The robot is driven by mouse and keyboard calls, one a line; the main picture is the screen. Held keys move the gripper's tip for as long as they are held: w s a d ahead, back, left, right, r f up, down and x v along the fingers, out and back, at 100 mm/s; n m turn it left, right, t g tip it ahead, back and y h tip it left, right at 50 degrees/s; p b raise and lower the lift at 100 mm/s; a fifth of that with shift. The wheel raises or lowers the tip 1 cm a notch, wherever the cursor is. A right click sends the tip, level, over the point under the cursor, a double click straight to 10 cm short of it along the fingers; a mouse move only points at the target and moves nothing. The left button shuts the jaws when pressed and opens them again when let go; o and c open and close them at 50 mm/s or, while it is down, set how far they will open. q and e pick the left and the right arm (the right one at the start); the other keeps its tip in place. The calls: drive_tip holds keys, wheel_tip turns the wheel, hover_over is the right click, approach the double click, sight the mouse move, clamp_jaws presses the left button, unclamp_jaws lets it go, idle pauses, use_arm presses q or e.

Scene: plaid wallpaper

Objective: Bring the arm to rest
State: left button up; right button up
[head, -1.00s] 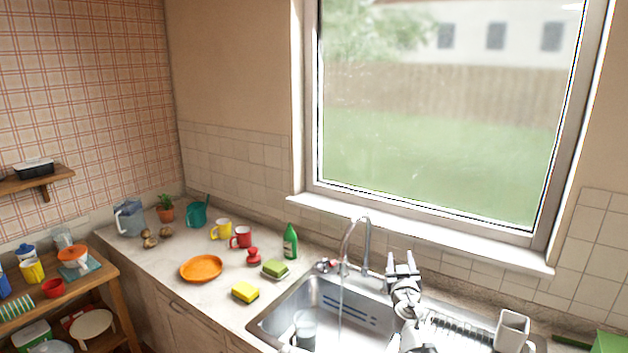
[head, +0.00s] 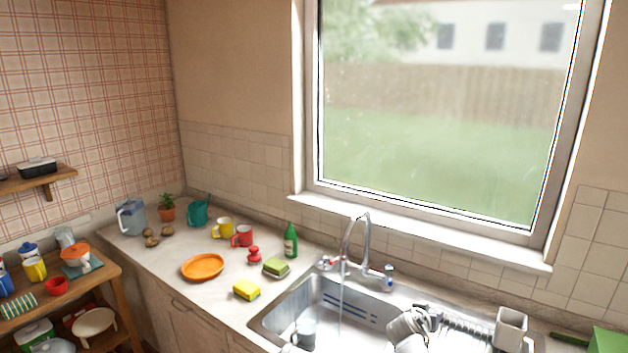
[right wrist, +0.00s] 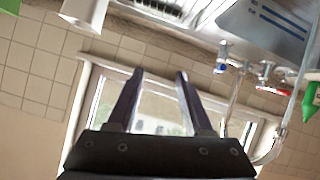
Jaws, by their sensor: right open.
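My right gripper (head: 418,320) is low at the right side of the sink (head: 290,310) in the head view, near the drying rack. In the right wrist view its two dark fingers (right wrist: 160,76) stand apart with nothing between them; the window shows behind them.
The tap (head: 362,240) stands behind the sink and water runs from it. A sponge (head: 246,290), orange plate (head: 202,267) and green bottle (head: 290,242) are on the counter.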

drive_tip(key=s+a+f+g+y, duration=0.1)
drive_tip(key=s+a+f+g, duration=0.1)
drive_tip(key=s+f, duration=0.1)
drive_tip(key=s+a+f+n+g+y, duration=0.1)
drive_tip(key=s+a+f, duration=0.1)
drive_tip(key=s+f, duration=0.1)
drive_tip(key=s+a+f+g+y, duration=0.1)
drive_tip(key=s+f+g, duration=0.1)
drive_tip(key=s+f, duration=0.1)
drive_tip(key=shift+s+a+n+g+y, duration=0.3)
drive_tip(key=shift+s+a, duration=0.1)
drive_tip(key=s+a+f+n+g+y+b, duration=0.1)
drive_tip(key=s+a+f+n+g+b, duration=0.1)
drive_tip(key=s+a+f+b, duration=0.3)
drive_tip(key=s+a+f+n+g+y+b, duration=0.1)
drive_tip(key=s+a+f+n+b, duration=0.3)
drive_tip(key=a, duration=0.9)
drive_tip(key=s+f+g+b, duration=0.1)
drive_tip(key=s+f, duration=0.2)
drive_tip(key=s, duration=0.1)
drive_tip(key=shift+s+a+f+n+g+y, duration=0.25)
drive_tip(key=shift+s+n+g+y, duration=0.05)
drive_tip(key=shift+s, duration=0.05)
